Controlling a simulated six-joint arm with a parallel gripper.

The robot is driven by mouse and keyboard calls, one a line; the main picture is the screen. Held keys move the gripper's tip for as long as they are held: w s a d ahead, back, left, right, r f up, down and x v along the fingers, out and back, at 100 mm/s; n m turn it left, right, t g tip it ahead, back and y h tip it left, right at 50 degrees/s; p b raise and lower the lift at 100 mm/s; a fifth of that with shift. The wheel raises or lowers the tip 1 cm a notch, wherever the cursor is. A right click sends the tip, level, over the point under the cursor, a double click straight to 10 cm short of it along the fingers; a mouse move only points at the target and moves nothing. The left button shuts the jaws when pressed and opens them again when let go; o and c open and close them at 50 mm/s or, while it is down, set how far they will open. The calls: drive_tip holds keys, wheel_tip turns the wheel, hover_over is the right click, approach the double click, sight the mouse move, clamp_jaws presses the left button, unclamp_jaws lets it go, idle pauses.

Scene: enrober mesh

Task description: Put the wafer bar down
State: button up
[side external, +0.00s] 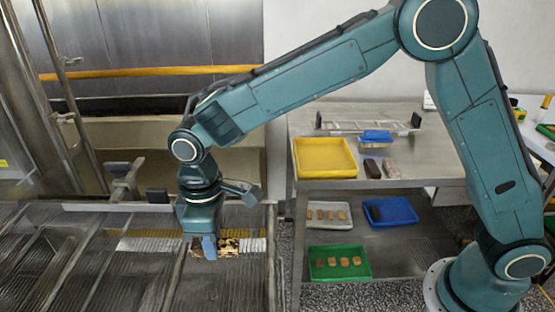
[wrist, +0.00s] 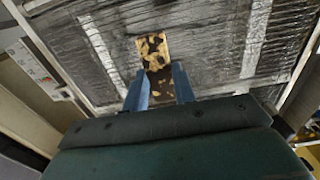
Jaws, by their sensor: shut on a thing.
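The wafer bar (wrist: 153,50) is pale tan with dark brown chocolate patches. My gripper (wrist: 160,84) has its two blue fingers shut on the bar's near end, and the far end sticks out beyond the fingertips. In the side view my gripper (side external: 208,250) points down over the mesh belt (side external: 90,270) at the left. The bar (side external: 228,247) shows there just right of the fingers, close above or on the belt; I cannot tell whether it touches. In the wrist view the grey mesh (wrist: 205,45) lies behind the bar.
A steel table (side external: 425,160) stands right of the belt. It holds a yellow tray (side external: 325,158), a small blue box (side external: 376,137) and dark and pale blocks. Its lower shelf has a white tray (side external: 316,225), a blue tray (side external: 390,211) and a green tray (side external: 340,273). Metal posts stand behind the belt.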

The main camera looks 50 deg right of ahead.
drive_tip(key=shift+f, duration=0.25)
drive_tip(key=o, duration=0.8)
drive_tip(key=shift+c, duration=0.2)
drive_tip(key=shift+r, duration=0.1)
wheel_tip(320, 180, up, 12)
idle(0.8)
